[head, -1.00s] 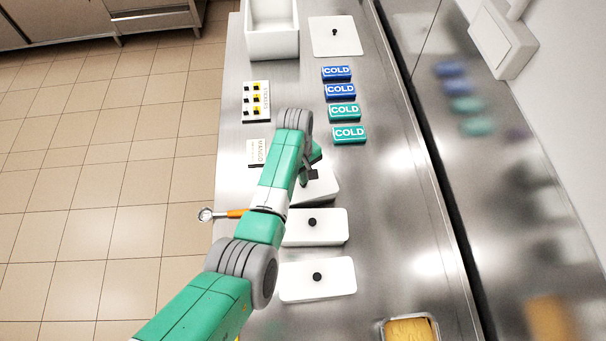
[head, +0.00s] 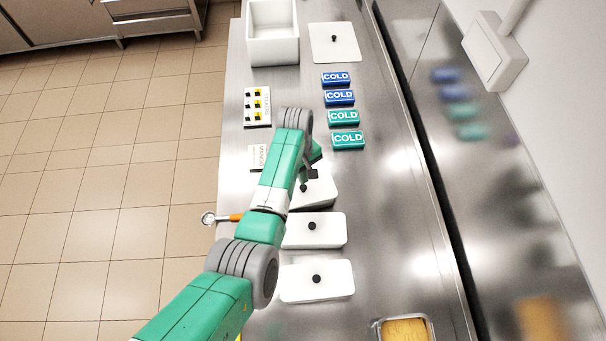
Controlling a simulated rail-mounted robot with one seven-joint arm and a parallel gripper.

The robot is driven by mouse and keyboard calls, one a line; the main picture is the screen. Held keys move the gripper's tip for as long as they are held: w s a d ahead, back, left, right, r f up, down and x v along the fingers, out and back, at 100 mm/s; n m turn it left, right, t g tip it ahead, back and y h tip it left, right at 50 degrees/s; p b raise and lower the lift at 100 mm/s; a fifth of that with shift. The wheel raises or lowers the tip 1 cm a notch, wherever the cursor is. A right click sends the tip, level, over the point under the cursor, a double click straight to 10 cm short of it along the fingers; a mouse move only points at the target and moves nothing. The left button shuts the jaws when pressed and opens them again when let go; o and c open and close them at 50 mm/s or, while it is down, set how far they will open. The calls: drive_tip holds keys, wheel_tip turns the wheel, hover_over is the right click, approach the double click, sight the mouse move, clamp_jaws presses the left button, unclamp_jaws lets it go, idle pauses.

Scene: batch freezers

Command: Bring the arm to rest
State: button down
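My arm (head: 279,185) reaches from the bottom of the head view up over the steel counter, bent, with its wrist above the counter's middle. My gripper (head: 313,174) shows only in part at the wrist's right side, above a white lid with a black knob (head: 318,190). Its fingers are mostly hidden by the wrist, so I cannot tell if it is open or shut, or whether it touches the lid.
Two more white knobbed lids (head: 328,231) (head: 330,281) lie nearer. Several COLD packs (head: 340,97), a white bin (head: 272,48), another lid (head: 347,45) and a switch panel (head: 257,106) lie farther. A scoop (head: 209,218) overhangs the left edge. A yellow-filled tray (head: 405,330) stands at bottom right.

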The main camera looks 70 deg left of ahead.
wheel_tip(320, 180, up, 3)
drive_tip(key=p, duration=0.2)
drive_tip(key=shift+r+p, duration=0.15)
drive_tip(key=shift+p, duration=0.15)
